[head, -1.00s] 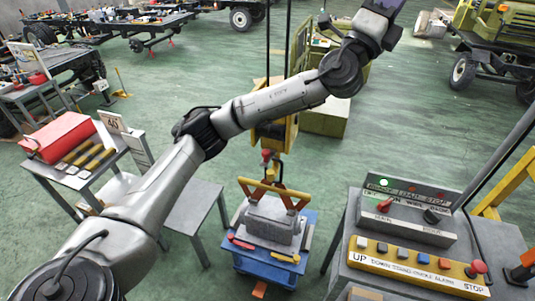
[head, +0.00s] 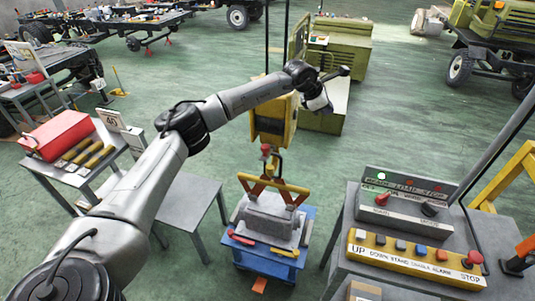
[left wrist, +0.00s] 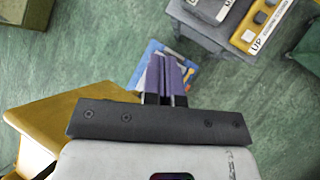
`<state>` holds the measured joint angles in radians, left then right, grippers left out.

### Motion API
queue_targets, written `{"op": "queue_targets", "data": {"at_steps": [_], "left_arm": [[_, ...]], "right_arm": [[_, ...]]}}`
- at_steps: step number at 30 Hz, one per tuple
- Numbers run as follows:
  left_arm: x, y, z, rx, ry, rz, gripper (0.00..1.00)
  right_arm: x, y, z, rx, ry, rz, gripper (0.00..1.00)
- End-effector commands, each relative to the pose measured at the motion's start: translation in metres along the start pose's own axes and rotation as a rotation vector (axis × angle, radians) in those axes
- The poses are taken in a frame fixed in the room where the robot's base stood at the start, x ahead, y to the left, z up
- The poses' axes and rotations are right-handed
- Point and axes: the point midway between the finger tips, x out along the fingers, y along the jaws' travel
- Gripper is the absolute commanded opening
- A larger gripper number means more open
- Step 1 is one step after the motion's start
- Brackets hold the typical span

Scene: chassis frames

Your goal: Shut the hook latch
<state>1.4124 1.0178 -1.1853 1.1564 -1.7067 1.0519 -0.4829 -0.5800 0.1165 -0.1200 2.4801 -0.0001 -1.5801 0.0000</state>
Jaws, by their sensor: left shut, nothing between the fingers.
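The dark crane hook (head: 280,163) hangs below the yellow hoist block (head: 273,120), with a small red part (head: 266,149) beside its top. The hook meets the orange lifting frame (head: 272,186) over a grey casting (head: 270,212). The latch is too small to make out. My left gripper (head: 323,106) is to the right of the hoist block, above the hook's height in the picture and apart from the hook. In the left wrist view its purple fingers (left wrist: 166,76) are together and empty, with the yellow block (left wrist: 62,118) close at lower left. The hook is hidden there.
A blue cart (head: 262,262) carries the casting. A control desk (head: 415,255) with button panels stands at right. A side table with a red toolbox (head: 58,135) stands at left. A green cabinet (head: 325,108) is behind the hoist.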

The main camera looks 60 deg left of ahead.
Motion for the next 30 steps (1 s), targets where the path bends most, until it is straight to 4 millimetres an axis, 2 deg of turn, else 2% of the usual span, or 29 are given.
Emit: {"op": "queue_targets", "data": {"at_steps": [3, 6, 12, 15, 21, 30], "left_arm": [[-0.004, 0.004, -0.042, 0.062, 0.226, -0.027, 0.0], [-0.013, 0.003, -0.072, 0.111, 0.404, -0.067, 0.0], [-0.038, -0.006, -0.112, 0.189, 0.688, -0.175, 0.0], [-0.051, -0.011, -0.124, 0.213, 0.787, -0.236, 0.0], [-0.068, -0.021, -0.136, 0.253, 0.896, -0.348, 0.0], [-0.071, -0.022, -0.138, 0.306, 0.902, -0.391, 0.0]], "right_arm": [[0.0, -0.001, 0.0, 0.002, 0.0, -0.001, 0.43], [0.0, -0.001, 0.0, 0.002, 0.0, -0.001, 0.43], [0.0, 0.0, 0.0, 0.001, 0.0, -0.001, 0.43], [0.0, 0.0, 0.0, 0.0, 0.0, 0.0, 0.43], [0.0, 0.001, 0.0, -0.005, -0.001, 0.004, 0.43], [0.0, 0.002, 0.001, -0.008, -0.002, 0.006, 0.43]]}}
